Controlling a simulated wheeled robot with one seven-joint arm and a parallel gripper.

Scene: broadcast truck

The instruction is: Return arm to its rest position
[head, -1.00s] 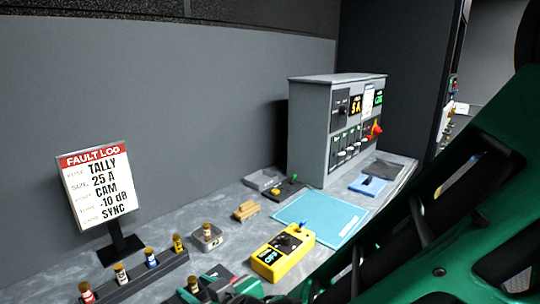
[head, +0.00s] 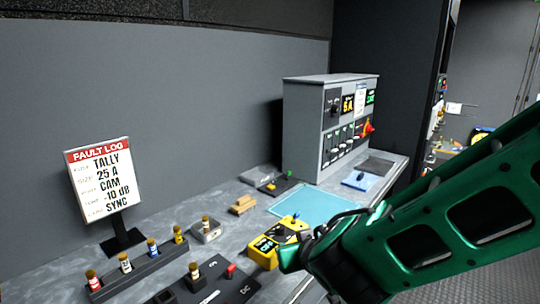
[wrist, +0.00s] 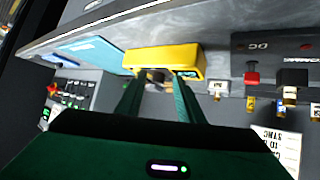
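My green arm (head: 450,235) reaches in from the right in the head view and covers the front right of the bench. In the wrist view my gripper (wrist: 157,82) shows two green fingers, apart, with nothing seen between them. The yellow meter (head: 262,252) with a blue knob on top stands on the bench, partly behind my arm. It also shows in the wrist view (wrist: 185,58), just beyond the fingertips. I cannot tell whether the fingertips touch it.
The fault log sign (head: 102,185), a rack (head: 140,272) of several fuses and a dark DC panel (head: 225,288) with a red knob stand at left. A grey equipment cabinet (head: 305,130) and a light blue mat (head: 312,203) lie beyond my arm.

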